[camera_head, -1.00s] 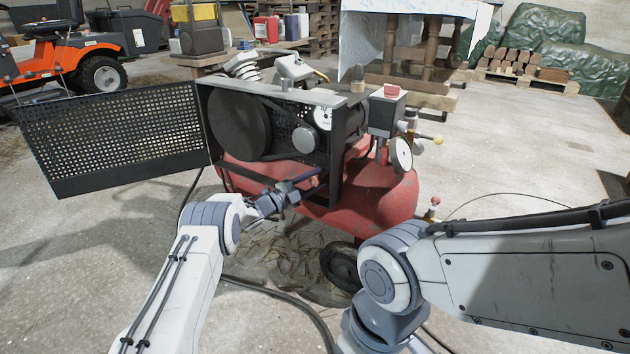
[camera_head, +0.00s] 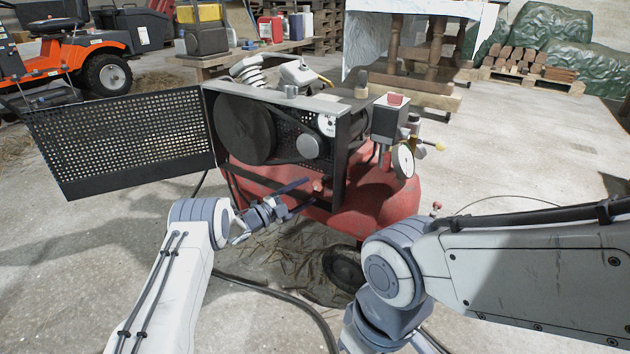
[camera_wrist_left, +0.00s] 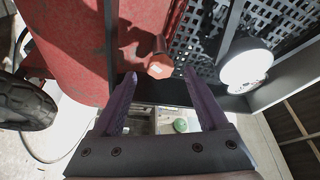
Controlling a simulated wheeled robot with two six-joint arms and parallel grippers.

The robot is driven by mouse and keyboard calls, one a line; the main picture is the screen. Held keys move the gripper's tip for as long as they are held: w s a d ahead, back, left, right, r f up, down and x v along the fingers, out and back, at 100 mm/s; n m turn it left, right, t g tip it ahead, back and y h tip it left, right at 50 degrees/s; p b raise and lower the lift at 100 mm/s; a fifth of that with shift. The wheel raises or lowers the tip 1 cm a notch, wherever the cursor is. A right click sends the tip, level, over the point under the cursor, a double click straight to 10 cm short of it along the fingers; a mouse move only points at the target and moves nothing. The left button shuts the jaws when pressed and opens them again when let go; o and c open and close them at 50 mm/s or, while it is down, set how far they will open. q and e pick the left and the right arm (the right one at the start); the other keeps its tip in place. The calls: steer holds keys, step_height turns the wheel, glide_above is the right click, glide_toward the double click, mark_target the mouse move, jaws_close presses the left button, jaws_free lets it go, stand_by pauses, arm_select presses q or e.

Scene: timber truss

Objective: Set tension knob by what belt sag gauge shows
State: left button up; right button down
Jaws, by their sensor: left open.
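The red compressor (camera_head: 385,205) stands in the middle with its belt drive exposed. A small white dial (camera_head: 327,125), likely the belt sag gauge, sits at the upper right of the belt housing; its reading is too small to tell. An orange-red knob (camera_head: 318,185), likely the tension knob, shows low on the housing. It also shows in the left wrist view (camera_wrist_left: 160,66), just beyond and between the fingertips. My left gripper (camera_head: 309,193) is open and empty, its fingers pointing at the knob. In the left wrist view (camera_wrist_left: 159,76) the fingers are apart. My right gripper is out of view.
The perforated guard door (camera_head: 125,143) stands open at the left. A round pressure dial (camera_head: 402,161) and a grey switch box (camera_head: 390,118) are right of the housing. A black hose (camera_head: 280,297) lies on the floor. A wheel (camera_head: 343,269) is below the tank.

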arm_select(q)
steer(key=p+v, duration=0.1)
steer(key=v, duration=0.4)
steer(key=shift+p, duration=0.35)
steer(key=shift+w, duration=0.1)
